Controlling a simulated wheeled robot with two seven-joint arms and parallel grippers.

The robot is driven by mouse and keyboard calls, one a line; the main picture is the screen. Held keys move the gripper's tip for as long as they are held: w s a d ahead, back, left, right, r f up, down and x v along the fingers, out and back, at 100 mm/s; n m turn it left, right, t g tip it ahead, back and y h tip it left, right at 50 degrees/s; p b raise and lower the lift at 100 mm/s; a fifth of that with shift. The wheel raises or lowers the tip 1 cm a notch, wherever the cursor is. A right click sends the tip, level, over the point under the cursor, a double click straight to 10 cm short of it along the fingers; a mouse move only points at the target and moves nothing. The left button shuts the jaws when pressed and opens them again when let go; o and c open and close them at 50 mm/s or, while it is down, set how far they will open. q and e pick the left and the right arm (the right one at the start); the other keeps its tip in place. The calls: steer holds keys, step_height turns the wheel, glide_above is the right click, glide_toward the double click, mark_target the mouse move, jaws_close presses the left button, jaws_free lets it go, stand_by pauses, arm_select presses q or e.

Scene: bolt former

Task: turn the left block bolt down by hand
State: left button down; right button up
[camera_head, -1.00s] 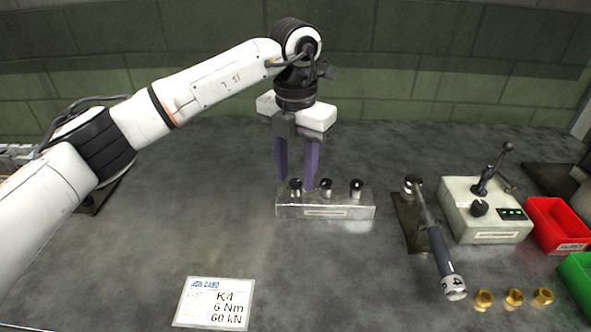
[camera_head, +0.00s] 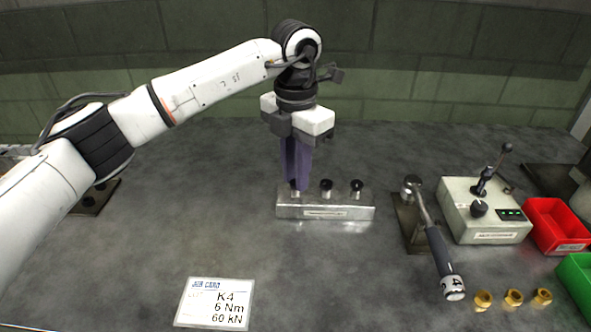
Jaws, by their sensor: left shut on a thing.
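A metal block (camera_head: 325,209) stands on the grey bench with three black-headed bolts in a row on its top. The left block bolt (camera_head: 295,193) is mostly hidden by my left gripper (camera_head: 297,184), which points straight down with its purple fingers closed around the bolt's head. The middle bolt (camera_head: 326,187) and the right bolt (camera_head: 357,187) stand upright and free. My right gripper is not in view.
A torque wrench (camera_head: 437,246) lies on a dark stand right of the block. A card (camera_head: 215,303) lies in front.

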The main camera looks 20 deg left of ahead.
arm_select(q)
steer(key=m, duration=0.7)
steer(key=shift+r+p, duration=0.15)
steer(key=shift+p, duration=0.2)
steer(key=m, duration=0.4)
steer(key=shift+w+m, duration=0.1)
steer(key=shift+m, duration=2.1)
steer(key=c, duration=1.6)
jaws_free()
step_height(320, 180, up, 10)
steer(key=shift+r, duration=0.15)
